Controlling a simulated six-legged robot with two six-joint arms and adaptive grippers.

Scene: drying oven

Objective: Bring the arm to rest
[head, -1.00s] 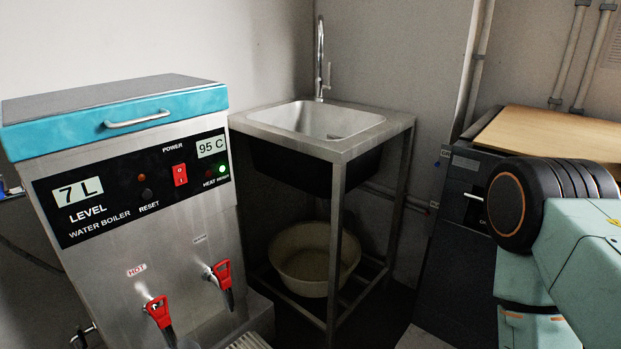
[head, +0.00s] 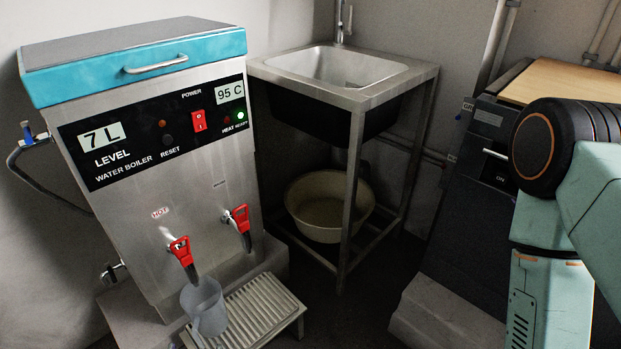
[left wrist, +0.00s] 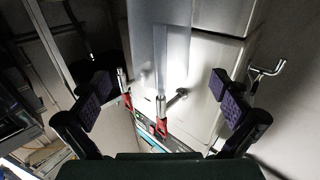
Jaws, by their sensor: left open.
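My left gripper (left wrist: 162,88) is open in the left wrist view, its two dark padded fingers wide apart with nothing clasped between them. A translucent grey cup (head: 204,308) stands under the left red tap (head: 183,252) of the water boiler in the head view. A pale translucent shape (left wrist: 162,50), apparently this cup, shows beyond the gap between the fingers. The left gripper cannot be made out in the head view. A pale green arm link of mine (head: 550,300) fills the right side there; my right gripper is not seen.
The steel water boiler (head: 140,215) with a blue lid band stands at left. A slatted drip tray (head: 262,305) lies before it. A sink (head: 345,70) on a metal frame has a basin (head: 328,222) below. A dark machine (head: 490,170) stands at right.

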